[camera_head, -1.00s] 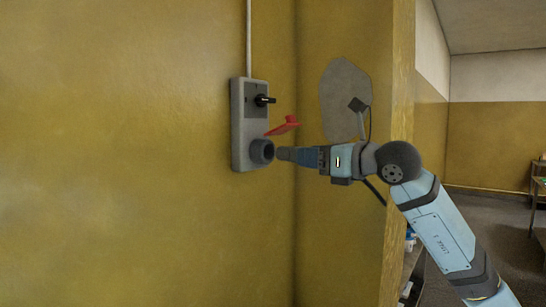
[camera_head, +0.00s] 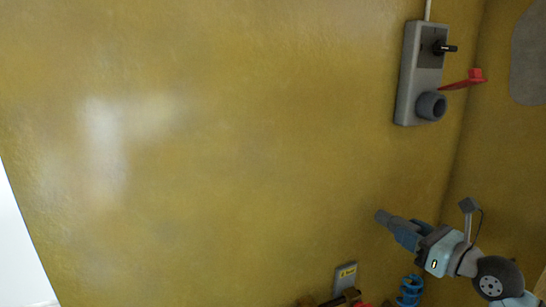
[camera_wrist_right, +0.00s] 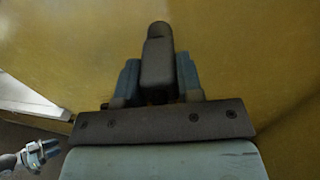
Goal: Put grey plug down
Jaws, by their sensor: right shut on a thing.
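My right gripper (camera_head: 400,228) is shut on the grey plug (camera_head: 382,215), low at the right of the head view, below the socket box and apart from it. In the right wrist view the plug (camera_wrist_right: 157,62) sits between the two blue fingers, its narrow end pointing away from the hand. The grey socket (camera_head: 431,106) on the wall box is empty, and its red lid (camera_head: 462,81) stands open. A small jointed grey part at the lower left of the wrist view may be my left gripper (camera_wrist_right: 38,153); its jaws are not clear.
The grey wall box (camera_head: 409,75) carries a black rotary switch (camera_head: 444,47). At the bottom edge are a small grey box with a yellow label (camera_head: 346,277), a blue coiled thing (camera_head: 410,290) and cut-off brown and red things. The yellow wall (camera_head: 220,160) is otherwise bare.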

